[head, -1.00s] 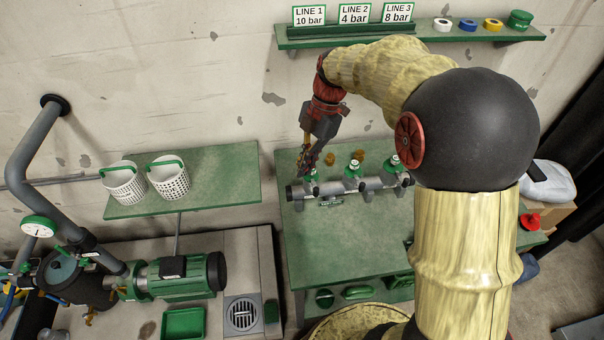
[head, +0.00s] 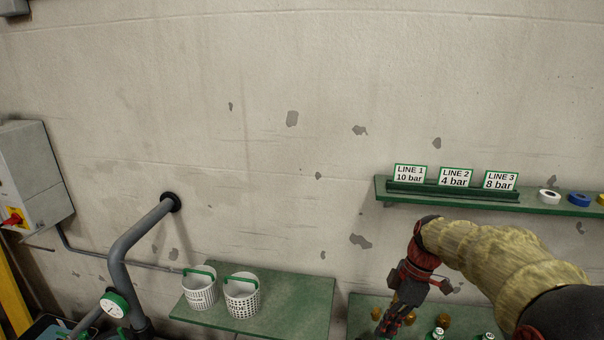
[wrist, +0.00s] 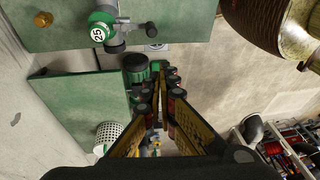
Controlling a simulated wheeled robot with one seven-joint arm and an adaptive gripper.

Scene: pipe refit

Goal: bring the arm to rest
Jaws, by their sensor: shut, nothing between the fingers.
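My arm reaches in from the lower right of the head view, in a yellowish cover with a red and black wrist. My gripper (head: 388,331) points down over the back of the green workbench (head: 362,304), its tips close to the lower picture edge. In the wrist view my gripper (wrist: 160,72) shows its long yellow and black fingers converging, with nothing held between them. A fitting marked 25 (wrist: 103,22) lies on a green surface at the top of that view, apart from the fingers.
A wall shelf (head: 535,202) carrying LINE 1, 2 and 3 signs (head: 455,177) and tape rolls (head: 549,196) is above my arm. Two white baskets (head: 241,297) stand on a green side shelf (head: 300,300). A grey pipe (head: 128,246) is further left. Brass parts (head: 443,320) lie near the gripper.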

